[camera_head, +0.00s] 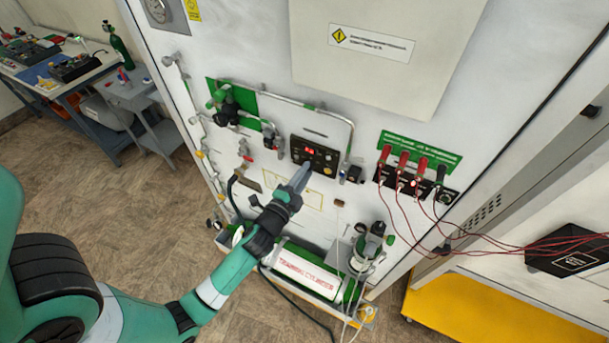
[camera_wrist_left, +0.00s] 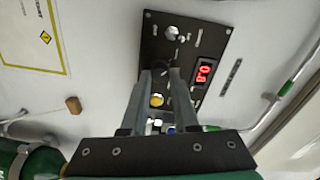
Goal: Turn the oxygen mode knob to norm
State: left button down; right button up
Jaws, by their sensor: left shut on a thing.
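The dark control panel (camera_head: 315,156) with a red lit display is on the white wall. It fills the upper middle of the left wrist view (camera_wrist_left: 212,42), where the display (camera_wrist_left: 204,74), a grey knob (camera_wrist_left: 175,33) and a yellow button (camera_wrist_left: 157,100) show. My left gripper (camera_head: 302,170) reaches the panel's lower part. In the left wrist view its two fingers (camera_wrist_left: 162,73) are shut on a small dark knob, mostly hidden between the tips. I take this for the oxygen mode knob; its pointer and labels are not readable. My right gripper is in neither view.
Red-handled plugs with cables (camera_head: 403,163) are right of the panel. A green-backed valve (camera_head: 228,105) and pipes are left of it. The floor at left is clear.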

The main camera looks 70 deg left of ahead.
pick_arm(q)
jog(key=shift+n, duration=0.6)
jog(key=c, duration=0.7)
grip_release()
jog(key=shift+b+v, duration=1.85)
jog(key=shift+v, duration=4)
jog(key=shift+a, duration=0.1)
